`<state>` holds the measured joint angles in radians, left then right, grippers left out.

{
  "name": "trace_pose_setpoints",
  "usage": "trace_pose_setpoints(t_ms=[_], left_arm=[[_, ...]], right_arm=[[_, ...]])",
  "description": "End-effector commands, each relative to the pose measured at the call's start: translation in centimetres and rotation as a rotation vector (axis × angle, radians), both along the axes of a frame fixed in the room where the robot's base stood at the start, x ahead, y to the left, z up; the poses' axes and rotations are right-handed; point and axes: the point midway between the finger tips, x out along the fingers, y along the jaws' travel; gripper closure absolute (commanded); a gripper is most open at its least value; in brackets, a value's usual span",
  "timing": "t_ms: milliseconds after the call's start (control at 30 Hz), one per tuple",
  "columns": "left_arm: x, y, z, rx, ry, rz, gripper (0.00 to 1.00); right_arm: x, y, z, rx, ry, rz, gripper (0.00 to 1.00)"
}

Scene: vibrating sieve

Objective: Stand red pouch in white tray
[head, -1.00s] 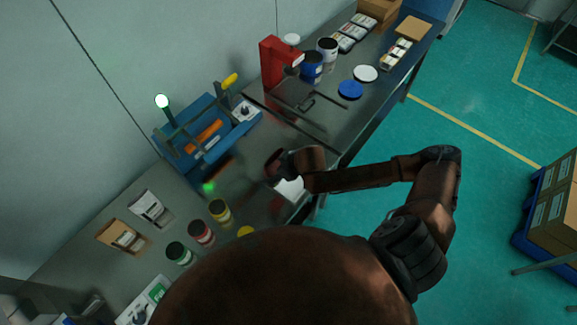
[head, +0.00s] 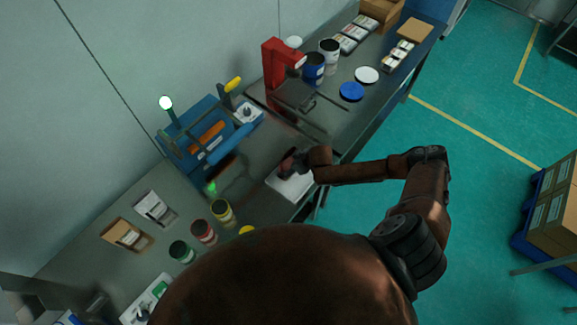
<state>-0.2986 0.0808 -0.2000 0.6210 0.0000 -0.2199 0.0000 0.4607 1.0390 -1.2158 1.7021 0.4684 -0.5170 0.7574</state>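The white tray (head: 291,184) lies near the front edge of the bench, partly covered by my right arm. My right gripper (head: 294,164) is over the back part of the tray. A small dark red shape, which looks like the red pouch (head: 287,161), is at its fingertips. The gripper seems shut on it, but the fingers are small and dark. I cannot tell whether the pouch touches the tray floor. My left gripper is not in view.
A blue sieve machine (head: 205,140) stands behind the tray. Yellow (head: 222,210), red and green jars stand to the left, with brown (head: 128,236) and white pouches beyond. A red stand (head: 277,62), cans and lids are toward the back right.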

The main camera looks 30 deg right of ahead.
Motion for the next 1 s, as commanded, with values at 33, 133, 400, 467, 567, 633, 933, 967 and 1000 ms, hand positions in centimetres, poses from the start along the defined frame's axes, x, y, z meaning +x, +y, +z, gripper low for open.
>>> trace_pose_setpoints(t_ms=[33, 133, 400, 467, 567, 633, 933, 967, 1000], left_arm=[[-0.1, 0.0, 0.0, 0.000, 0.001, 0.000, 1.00], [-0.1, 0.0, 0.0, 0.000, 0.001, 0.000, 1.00], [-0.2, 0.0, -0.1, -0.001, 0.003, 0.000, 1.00], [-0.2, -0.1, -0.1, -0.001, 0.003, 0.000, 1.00], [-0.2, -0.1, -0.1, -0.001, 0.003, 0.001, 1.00], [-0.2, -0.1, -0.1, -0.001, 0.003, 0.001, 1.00], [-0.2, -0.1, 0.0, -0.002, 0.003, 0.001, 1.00], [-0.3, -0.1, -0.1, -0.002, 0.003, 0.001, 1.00], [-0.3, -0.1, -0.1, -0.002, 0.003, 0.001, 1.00]], right_arm=[[0.0, 0.0, 0.0, 0.000, -0.001, 0.000, 0.57], [0.0, 0.0, 0.0, 0.000, -0.001, 0.000, 0.57], [0.0, 0.0, -0.3, 0.000, 0.000, 0.000, 0.24], [0.0, 0.0, -0.3, 0.000, 0.000, 0.000, 0.20], [0.0, 0.0, -0.3, 0.000, 0.000, 0.000, 0.13], [0.0, 0.0, -0.3, 0.000, 0.000, 0.000, 0.12], [0.0, 0.0, 0.2, 0.000, 0.000, 0.000, 0.12], [-0.2, -0.1, 0.3, 0.000, 0.000, 0.000, 0.12], [-0.4, -0.2, 0.7, 0.000, -0.001, 0.000, 0.12]])
